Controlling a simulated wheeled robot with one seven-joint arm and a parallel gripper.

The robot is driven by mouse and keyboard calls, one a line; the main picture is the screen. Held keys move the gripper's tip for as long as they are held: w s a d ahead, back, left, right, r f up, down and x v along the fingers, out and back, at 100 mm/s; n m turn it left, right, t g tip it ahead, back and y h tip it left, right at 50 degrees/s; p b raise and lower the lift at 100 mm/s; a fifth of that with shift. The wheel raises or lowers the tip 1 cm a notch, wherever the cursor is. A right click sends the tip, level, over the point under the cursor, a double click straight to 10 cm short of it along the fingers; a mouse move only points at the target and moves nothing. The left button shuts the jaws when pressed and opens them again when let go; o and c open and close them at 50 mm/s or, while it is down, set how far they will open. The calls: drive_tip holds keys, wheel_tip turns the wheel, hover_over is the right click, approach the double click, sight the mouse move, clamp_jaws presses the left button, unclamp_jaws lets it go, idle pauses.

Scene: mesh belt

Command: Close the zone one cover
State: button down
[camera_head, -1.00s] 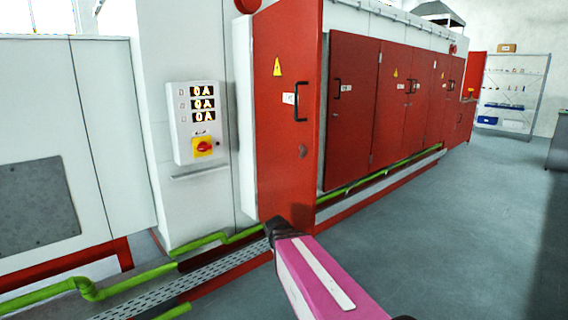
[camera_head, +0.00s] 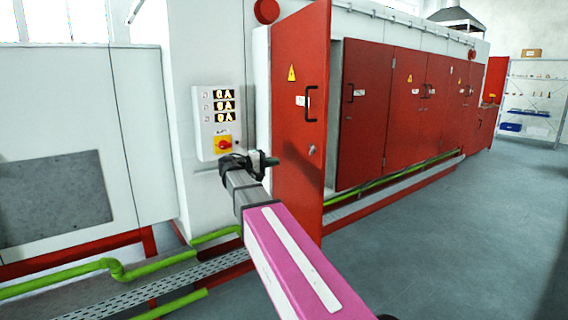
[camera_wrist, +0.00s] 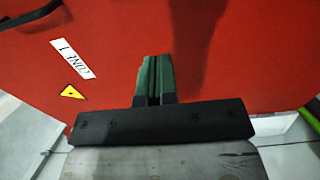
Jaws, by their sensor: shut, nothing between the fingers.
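The zone one cover (camera_head: 300,75) is a red hinged door with a yellow warning triangle, a white label and a black handle. It stands swung out from the white housing. It fills most of the wrist view (camera_wrist: 240,60), where its tilted label and triangle show at the left. My gripper (camera_head: 268,160) is at the cover's left edge, around the height of its lower half. Its green fingers (camera_wrist: 155,62) are shut together and empty, with the red face behind them. I cannot tell whether they touch it.
A control box (camera_head: 217,122) with lit displays and a red knob is just left of my gripper. Several shut red doors (camera_head: 405,110) line the housing to the right. Green pipes (camera_head: 120,270) run low along the front. The grey floor (camera_head: 450,240) at the right is clear.

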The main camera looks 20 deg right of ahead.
sight(309, 157)
drive_tip(key=d, duration=0.8)
drive_tip(key=w+d, duration=0.1)
drive_tip(key=d, duration=0.4)
drive_tip(key=shift+w, duration=0.1)
drive_tip(key=shift+d, duration=0.15)
